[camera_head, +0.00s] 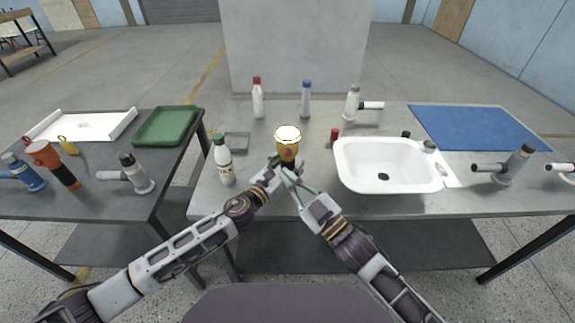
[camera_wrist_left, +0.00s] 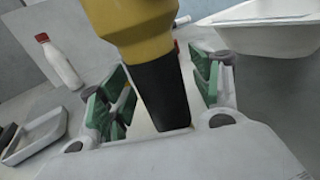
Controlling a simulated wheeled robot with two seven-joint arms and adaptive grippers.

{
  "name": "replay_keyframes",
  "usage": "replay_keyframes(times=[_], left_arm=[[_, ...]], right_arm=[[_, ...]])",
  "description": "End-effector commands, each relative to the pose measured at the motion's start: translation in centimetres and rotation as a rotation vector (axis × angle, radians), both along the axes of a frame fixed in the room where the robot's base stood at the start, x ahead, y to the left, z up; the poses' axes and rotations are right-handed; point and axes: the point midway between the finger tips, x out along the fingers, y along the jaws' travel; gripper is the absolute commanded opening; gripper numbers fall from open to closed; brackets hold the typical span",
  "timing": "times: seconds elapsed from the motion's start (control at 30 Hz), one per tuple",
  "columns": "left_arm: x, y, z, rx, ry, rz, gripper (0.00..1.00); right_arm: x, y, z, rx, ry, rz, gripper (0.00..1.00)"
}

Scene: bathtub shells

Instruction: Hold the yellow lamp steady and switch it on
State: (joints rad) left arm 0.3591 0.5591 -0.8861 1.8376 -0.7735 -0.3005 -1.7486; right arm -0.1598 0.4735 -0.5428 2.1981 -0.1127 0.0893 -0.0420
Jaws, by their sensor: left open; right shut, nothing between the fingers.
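The yellow lamp (camera_head: 287,148) stands upright near the front of the middle table, with a bright white top, a reddish spot on its front and a dark lower handle. In the left wrist view its yellow head and black handle (camera_wrist_left: 160,85) fill the middle. My left gripper (camera_head: 274,168) is open, with its green fingers (camera_wrist_left: 160,95) on both sides of the handle and visible gaps. My right gripper (camera_head: 287,172) is shut and empty, just in front of the lamp's lower part. Whether it touches the lamp I cannot tell. The lamp's base is hidden.
A white bottle with a green cap (camera_head: 223,162) stands left of the lamp. A white sink (camera_head: 350,178) lies to the right, with a small red-capped item (camera_head: 335,134) near its corner. Bottles (camera_head: 258,100) stand behind. A grey tray (camera_head: 237,142) lies behind the green-capped bottle.

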Motion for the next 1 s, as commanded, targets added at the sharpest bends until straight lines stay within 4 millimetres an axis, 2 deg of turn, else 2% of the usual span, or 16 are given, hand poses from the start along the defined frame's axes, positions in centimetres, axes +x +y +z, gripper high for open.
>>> replay_keyframes(times=[0.37, 1.0], left_arm=[[-0.9, 0.6, -0.1, 0.001, 0.002, 0.001, 0.64], [-5.8, 3.9, -0.1, 0.001, 0.002, 0.001, 0.64]], right_arm=[[0.0, 0.0, 0.0, 0.000, 0.000, 0.000, 0.00], [0.0, 0.0, 0.0, 0.000, 0.000, 0.000, 0.00]])
